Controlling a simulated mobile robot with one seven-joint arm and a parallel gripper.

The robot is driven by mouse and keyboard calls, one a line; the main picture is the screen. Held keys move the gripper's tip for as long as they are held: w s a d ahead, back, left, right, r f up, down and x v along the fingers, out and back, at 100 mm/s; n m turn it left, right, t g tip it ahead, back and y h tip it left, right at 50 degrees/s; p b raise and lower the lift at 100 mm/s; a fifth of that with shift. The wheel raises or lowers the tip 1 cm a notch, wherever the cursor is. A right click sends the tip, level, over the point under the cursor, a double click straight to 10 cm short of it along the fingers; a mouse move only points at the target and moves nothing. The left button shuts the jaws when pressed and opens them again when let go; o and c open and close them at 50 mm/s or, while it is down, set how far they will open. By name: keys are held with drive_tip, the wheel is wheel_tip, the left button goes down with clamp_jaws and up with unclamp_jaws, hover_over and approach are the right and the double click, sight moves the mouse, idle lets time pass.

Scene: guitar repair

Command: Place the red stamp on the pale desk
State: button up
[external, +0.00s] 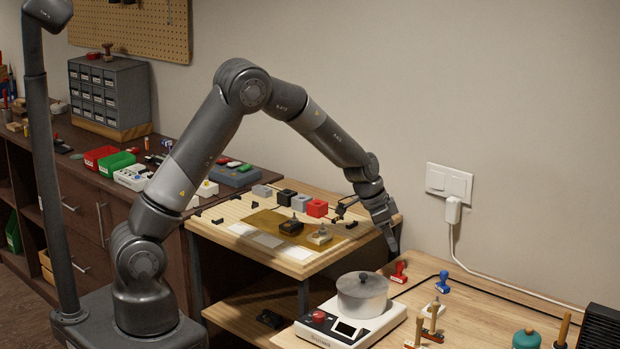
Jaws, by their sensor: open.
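The red stamp (399,272) stands upright on the pale desk (490,312), near its back left edge and behind the metal pot. My gripper (393,250) points down just above and slightly left of the stamp. Its jaws are open and nothing shows between them. In this view the fingertips look close to the stamp's handle; I cannot tell whether they touch it.
A pot (362,292) sits on a white device (350,328) left of the stamp. A blue stamp (442,282) and wooden-handled tools (433,318) stand to the right. A black cable crosses the desk behind them. A raised wooden workbench (300,268) adjoins on the left.

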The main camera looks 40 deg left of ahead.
drive_tip(key=s+a+r+n+t, duration=0.1)
drive_tip(key=s+a+r+n, duration=0.1)
drive_tip(key=s+a+r, duration=0.65)
drive_tip(key=s+a+r+n, duration=0.2)
drive_tip(key=s+a+r, duration=0.4)
drive_tip(key=r, duration=0.6)
drive_tip(key=s+a+n+y, duration=0.1)
drive_tip(key=s+a, duration=0.2)
drive_tip(key=s, duration=0.4)
drive_tip(key=s+a+r+n+t+y, duration=0.1)
drive_tip(key=s+a+n, duration=0.1)
drive_tip(key=s, duration=0.5)
drive_tip(key=s+a+r+n+y, duration=0.1)
drive_tip(key=s+a+n, duration=0.1)
drive_tip(key=s+a, duration=0.3)
drive_tip(key=shift+s, duration=0.95)
drive_tip(key=shift+a, duration=0.1)
